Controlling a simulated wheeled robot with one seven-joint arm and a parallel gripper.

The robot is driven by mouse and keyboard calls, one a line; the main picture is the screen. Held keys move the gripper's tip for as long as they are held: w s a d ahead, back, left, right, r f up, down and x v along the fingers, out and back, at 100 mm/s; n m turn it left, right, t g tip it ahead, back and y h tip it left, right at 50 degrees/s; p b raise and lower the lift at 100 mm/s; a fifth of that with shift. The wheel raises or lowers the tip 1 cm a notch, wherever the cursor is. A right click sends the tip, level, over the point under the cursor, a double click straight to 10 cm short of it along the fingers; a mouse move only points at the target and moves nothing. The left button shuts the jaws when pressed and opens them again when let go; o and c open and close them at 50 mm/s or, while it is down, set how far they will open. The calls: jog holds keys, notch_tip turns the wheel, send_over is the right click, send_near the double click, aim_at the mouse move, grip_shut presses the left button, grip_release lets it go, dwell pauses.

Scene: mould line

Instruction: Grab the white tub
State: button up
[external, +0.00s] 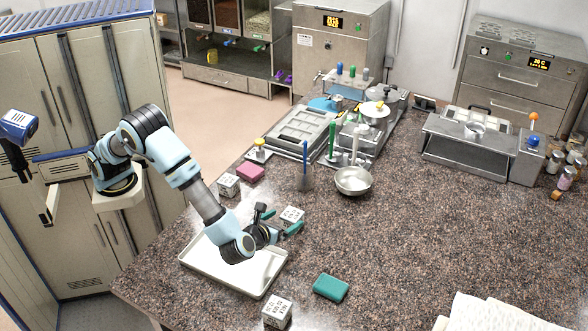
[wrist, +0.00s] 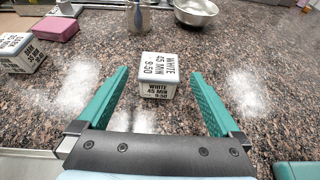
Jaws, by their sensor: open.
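The white tub (wrist: 158,90) is a small cube-shaped tub with a white lid, printed "WHITE 45 MIN 9:50". It stands upright on the speckled counter. In the external view the tub (external: 292,213) is just beyond my gripper (external: 280,219). My gripper (wrist: 160,74) is open, with its two green fingers spread. In the wrist view the tub lies between the fingertips, with a clear gap on each side. Neither finger appears to touch it.
A similar labelled tub (external: 229,186) stands by a pink block (external: 250,172); another tub (external: 277,313) is at the front. A pale tray (external: 225,272) lies below my arm. A teal block (external: 331,287), metal bowl (external: 353,181) and tool cup (external: 306,183) are nearby.

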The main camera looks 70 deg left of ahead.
aim_at(290, 217)
jog(key=p+x, duration=0.2)
jog(key=x, duration=0.3)
jog(key=shift+w+a+f, duration=0.15)
jog(key=shift+f, duration=0.1)
jog(key=shift+c, duration=0.2)
jog(key=c, duration=1.4)
